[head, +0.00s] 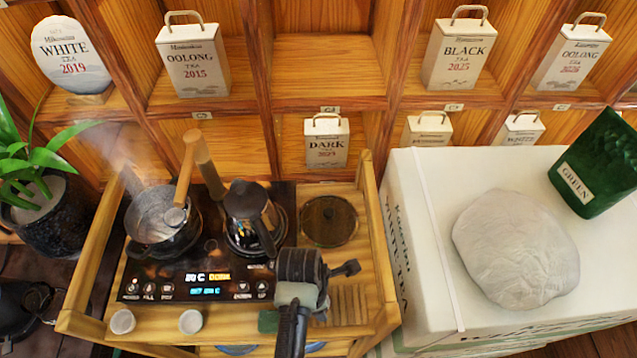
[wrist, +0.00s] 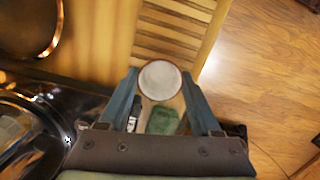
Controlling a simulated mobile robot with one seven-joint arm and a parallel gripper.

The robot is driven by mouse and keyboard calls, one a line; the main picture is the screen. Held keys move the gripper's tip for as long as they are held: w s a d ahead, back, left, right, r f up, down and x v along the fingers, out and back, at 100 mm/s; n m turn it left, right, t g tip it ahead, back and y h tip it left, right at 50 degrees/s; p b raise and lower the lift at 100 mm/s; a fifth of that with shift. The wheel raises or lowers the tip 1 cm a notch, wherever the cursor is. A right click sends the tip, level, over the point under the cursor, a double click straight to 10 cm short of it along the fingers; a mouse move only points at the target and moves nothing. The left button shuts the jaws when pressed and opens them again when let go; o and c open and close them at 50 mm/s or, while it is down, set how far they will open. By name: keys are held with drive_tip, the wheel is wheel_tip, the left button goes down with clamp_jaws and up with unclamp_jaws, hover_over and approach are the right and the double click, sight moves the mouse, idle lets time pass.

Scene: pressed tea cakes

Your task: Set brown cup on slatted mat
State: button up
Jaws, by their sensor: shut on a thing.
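The brown cup (wrist: 160,80) shows in the wrist view as a round pale inside with a thin brown rim. My gripper (wrist: 160,88) is shut on it, with one blue-grey finger on each side. The slatted mat (wrist: 172,32) lies just beyond the cup in the wrist view, and the cup overlaps its near end in the picture. I cannot tell the cup's height over it. In the head view the slatted mat (head: 350,304) is at the right front of the wooden stand, partly behind my gripper. The cup is hidden there.
A black cooktop (head: 200,284) carries a steaming glass pot (head: 160,218) and a dark kettle (head: 247,205). A green object (wrist: 163,121) shows between my fingers. A white tea box (head: 425,200) stands at the right.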

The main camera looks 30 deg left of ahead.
drive_tip(key=shift+f, duration=0.2)
drive_tip(key=shift+f, duration=0.15)
drive_tip(key=o, duration=1.3)
drive_tip(key=shift+o, duration=0.2)
wheel_tip(320, 180, up, 12)
drive_tip(key=a, duration=0.1)
drive_tip(key=shift+s+r, duration=0.2)
drive_tip(key=shift+s, duration=0.25)
